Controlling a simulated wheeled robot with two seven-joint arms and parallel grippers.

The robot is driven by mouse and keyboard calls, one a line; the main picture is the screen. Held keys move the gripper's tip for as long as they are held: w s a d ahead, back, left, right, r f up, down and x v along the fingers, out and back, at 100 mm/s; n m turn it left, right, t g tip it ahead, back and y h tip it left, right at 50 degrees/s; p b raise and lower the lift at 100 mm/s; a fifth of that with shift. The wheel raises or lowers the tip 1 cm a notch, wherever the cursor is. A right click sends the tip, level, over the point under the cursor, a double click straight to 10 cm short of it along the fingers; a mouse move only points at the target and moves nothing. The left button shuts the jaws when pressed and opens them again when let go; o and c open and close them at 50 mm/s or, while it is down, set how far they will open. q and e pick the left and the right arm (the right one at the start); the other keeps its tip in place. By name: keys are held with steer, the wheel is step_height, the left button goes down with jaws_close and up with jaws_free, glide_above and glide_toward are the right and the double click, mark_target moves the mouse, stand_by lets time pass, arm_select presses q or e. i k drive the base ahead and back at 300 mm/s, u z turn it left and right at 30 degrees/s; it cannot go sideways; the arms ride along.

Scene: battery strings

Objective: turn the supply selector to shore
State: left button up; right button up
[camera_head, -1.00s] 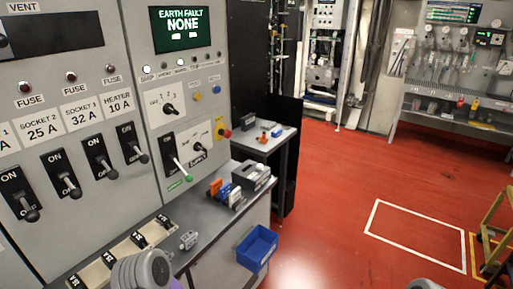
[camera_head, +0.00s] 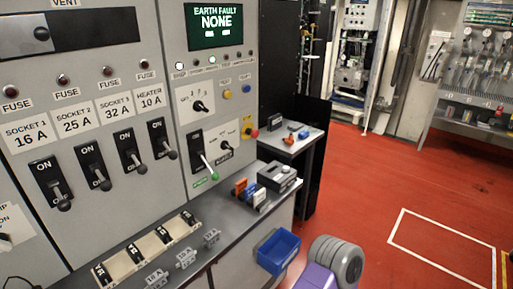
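The supply selector (camera_head: 226,145) is a small black rotary knob on a white plate on the grey panel, with a dark label below it. Its markings are too small to read, and I cannot tell which position it points to. It stands right of a lever switch with a green tip (camera_head: 214,176) and below another rotary knob (camera_head: 199,106). Neither of my grippers is in view. A grey and purple link of one of my arms shows at the bottom, right of the blue bin, well apart from the selector.
A screen (camera_head: 215,25) reads "EARTH FAULT NONE". Several black fuse switches (camera_head: 91,165) line the panel's left. A bench (camera_head: 160,250) below holds small parts, and a blue bin (camera_head: 278,251) hangs at its front. The red floor (camera_head: 370,190) at right is open.

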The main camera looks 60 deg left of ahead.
mark_target(224, 144)
steer(key=i, duration=1.25)
steer(key=u, duration=1.65)
